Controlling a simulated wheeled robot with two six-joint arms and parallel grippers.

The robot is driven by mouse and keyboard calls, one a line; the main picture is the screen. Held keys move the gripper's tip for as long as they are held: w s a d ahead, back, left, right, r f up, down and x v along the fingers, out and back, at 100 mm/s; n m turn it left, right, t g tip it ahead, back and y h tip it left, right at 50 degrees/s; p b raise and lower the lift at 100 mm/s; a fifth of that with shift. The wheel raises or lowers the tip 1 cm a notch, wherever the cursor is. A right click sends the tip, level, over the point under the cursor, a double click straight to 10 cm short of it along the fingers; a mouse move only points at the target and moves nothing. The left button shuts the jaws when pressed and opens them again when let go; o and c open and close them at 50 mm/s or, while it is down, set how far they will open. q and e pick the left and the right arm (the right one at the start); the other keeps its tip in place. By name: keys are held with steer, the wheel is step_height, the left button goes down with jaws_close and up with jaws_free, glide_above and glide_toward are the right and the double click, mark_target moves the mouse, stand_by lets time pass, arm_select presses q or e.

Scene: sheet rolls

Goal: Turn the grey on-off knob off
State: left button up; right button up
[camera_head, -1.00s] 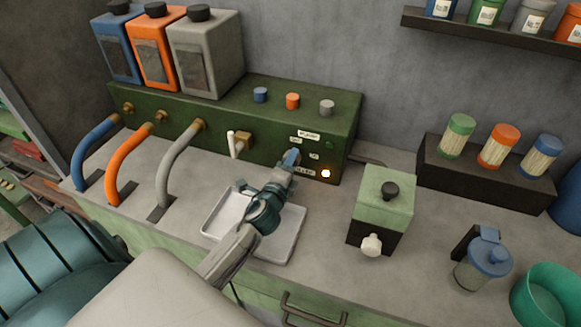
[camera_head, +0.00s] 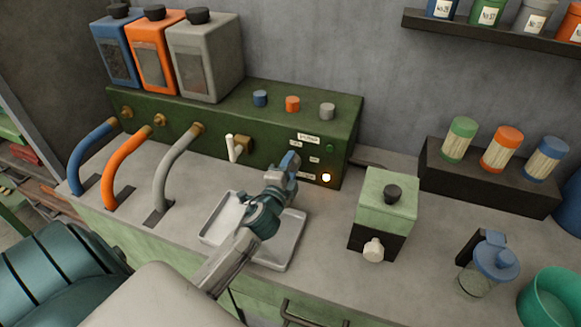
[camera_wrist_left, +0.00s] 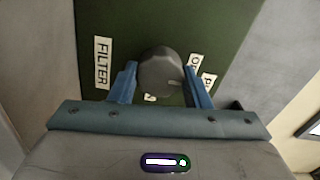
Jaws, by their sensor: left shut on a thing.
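The grey on-off knob (camera_wrist_left: 160,70) is on the green front panel in the left wrist view, between my left gripper's two blue fingers. A short pale mark shows on its right side. A FILTER label (camera_wrist_left: 103,62) is left of it, and partly covered labels (camera_wrist_left: 195,68) are at its right, behind the finger. My left gripper (camera_head: 291,161) is shut on the knob at the front of the green machine (camera_head: 225,130). In the head view the gripper hides the knob. My right gripper is not in view.
A lamp (camera_head: 326,178) glows on the panel, below a green button (camera_head: 329,148). A white lever (camera_head: 231,147) is to the left. A pale tray (camera_head: 284,255) lies under my left arm. A green-topped box (camera_head: 388,195) stands to the right.

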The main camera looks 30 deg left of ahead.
arm_select(q)
steer(key=o, duration=1)
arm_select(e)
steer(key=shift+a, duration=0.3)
arm_select(q)
steer(key=shift+s, duration=0.1)
steer(key=shift+s+d+f, duration=0.1)
steer(key=shift+s, duration=0.25)
steer(key=b+v, duration=0.2)
steer(key=v, duration=0.6)
steer(key=shift+s+b, duration=0.3)
steer(key=shift+s, duration=0.05)
steer(key=shift+s+d, duration=0.15)
steer(key=shift+s, duration=0.45)
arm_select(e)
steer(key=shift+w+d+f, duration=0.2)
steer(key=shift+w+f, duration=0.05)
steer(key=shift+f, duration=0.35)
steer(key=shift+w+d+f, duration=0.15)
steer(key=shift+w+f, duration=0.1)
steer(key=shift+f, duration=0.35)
